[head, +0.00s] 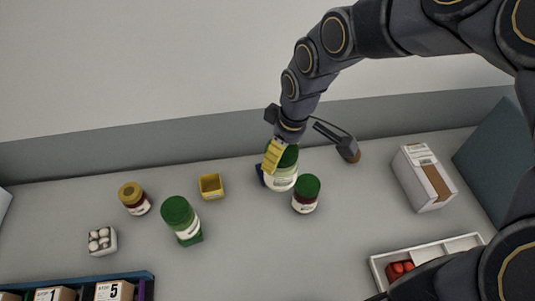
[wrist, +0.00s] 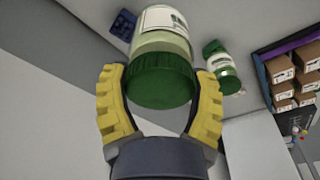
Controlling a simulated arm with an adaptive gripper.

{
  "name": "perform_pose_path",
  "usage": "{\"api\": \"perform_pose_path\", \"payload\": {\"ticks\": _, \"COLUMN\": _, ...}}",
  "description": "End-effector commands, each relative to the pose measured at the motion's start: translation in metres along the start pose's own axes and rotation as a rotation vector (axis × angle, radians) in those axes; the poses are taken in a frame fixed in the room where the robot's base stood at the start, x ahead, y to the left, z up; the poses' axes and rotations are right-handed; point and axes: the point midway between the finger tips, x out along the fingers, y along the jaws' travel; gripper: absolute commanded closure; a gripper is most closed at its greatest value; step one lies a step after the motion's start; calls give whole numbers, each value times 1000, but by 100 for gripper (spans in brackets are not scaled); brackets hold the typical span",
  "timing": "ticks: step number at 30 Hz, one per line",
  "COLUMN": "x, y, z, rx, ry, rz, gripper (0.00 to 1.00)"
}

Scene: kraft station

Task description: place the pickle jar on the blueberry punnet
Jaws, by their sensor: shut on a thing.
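The pickle jar (head: 281,180), pale green with a dark green lid and white label, is in my gripper (head: 275,155). In the wrist view, the yellow fingers of my gripper (wrist: 162,100) close on both sides of the lid (wrist: 160,82), and the jar body points away. The dark blue blueberry punnet (head: 261,172) is mostly hidden behind the held jar in the head view. In the wrist view the punnet (wrist: 123,24) shows beside the jar's far end. I cannot tell the height of the jar above the counter.
A dark red jar with a green lid (head: 306,196) stands close to the held jar's right. Another green-lidded jar (head: 181,217), a yellow container (head: 211,187), a yellow-lidded jar (head: 134,199) and a mushroom punnet (head: 101,241) stand left. A carton (head: 424,178) stands right. The front middle counter is clear.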

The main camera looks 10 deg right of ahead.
Motion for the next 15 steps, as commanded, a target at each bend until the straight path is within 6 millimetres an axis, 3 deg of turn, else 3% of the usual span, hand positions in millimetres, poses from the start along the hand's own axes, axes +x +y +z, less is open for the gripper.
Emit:
{"api": "perform_pose_path", "payload": {"ticks": 9, "x": 36, "y": 43, "z": -44, "rx": -4, "ry": 1, "rz": 0, "gripper": 70}}
{"api": "perform_pose_path", "payload": {"ticks": 15, "x": 72, "y": 62, "z": -59, "rx": -7, "ry": -5, "rz": -2, "gripper": 70}}
